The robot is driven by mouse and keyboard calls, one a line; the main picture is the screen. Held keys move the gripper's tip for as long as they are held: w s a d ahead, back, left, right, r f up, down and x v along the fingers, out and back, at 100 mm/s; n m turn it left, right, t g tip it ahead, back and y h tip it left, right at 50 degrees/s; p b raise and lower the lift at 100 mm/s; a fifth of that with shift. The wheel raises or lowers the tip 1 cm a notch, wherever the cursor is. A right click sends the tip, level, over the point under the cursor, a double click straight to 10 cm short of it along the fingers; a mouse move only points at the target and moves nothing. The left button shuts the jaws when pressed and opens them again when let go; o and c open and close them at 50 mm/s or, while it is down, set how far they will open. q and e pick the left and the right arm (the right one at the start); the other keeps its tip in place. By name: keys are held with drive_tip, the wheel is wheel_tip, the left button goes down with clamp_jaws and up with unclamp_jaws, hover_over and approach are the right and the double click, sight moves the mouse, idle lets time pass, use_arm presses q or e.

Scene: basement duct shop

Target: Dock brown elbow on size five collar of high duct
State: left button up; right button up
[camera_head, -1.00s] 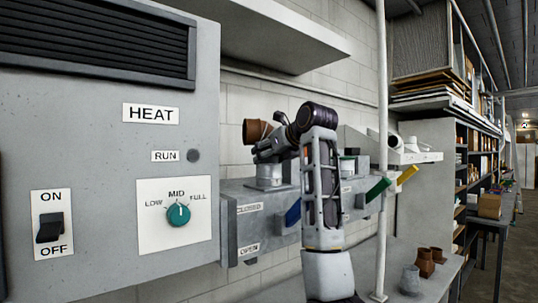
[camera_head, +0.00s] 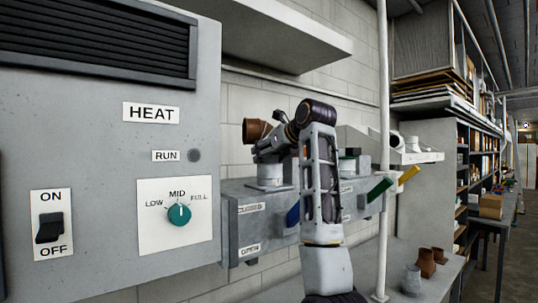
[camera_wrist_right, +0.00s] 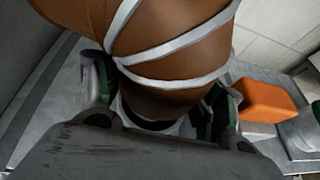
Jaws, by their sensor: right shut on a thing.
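The brown elbow (camera_head: 256,130) is in my right gripper (camera_head: 270,152), its open mouth facing left in the head view. In the right wrist view the elbow (camera_wrist_right: 175,50) has pale bands and sits between the green-padded fingers of the gripper (camera_wrist_right: 160,108). A short grey collar (camera_head: 270,176) stands on top of the high grey duct (camera_head: 246,236), just below the gripper. A pale ring shows under the elbow's lower end in the wrist view; I cannot tell whether they touch. No size number is readable on the collar. My left gripper is not in view.
A grey heater panel (camera_head: 100,215) fills the left side. Blue, green (camera_head: 379,189) and yellow (camera_head: 408,174) levers stick out by the duct. A white pole (camera_head: 384,120) stands to the right. Loose brown elbows (camera_head: 427,262) and a grey piece (camera_head: 411,280) stand on the lower bench.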

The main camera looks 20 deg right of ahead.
drive_tip(key=shift+d+r, duration=0.15)
drive_tip(key=shift+d, duration=0.05)
drive_tip(key=shift+d, duration=0.3)
drive_tip(key=shift+s, duration=0.15)
idle(0.5)
drive_tip(key=shift+a+f+b, duration=0.2)
drive_tip(key=shift+f+b, duration=0.2)
drive_tip(key=shift+f, duration=0.5)
drive_tip(key=shift+d+r+p, duration=0.1)
drive_tip(key=shift+r+p, duration=0.2)
drive_tip(key=shift+r, duration=0.35)
idle(0.4)
drive_tip(key=shift+r, duration=0.45)
idle(0.4)
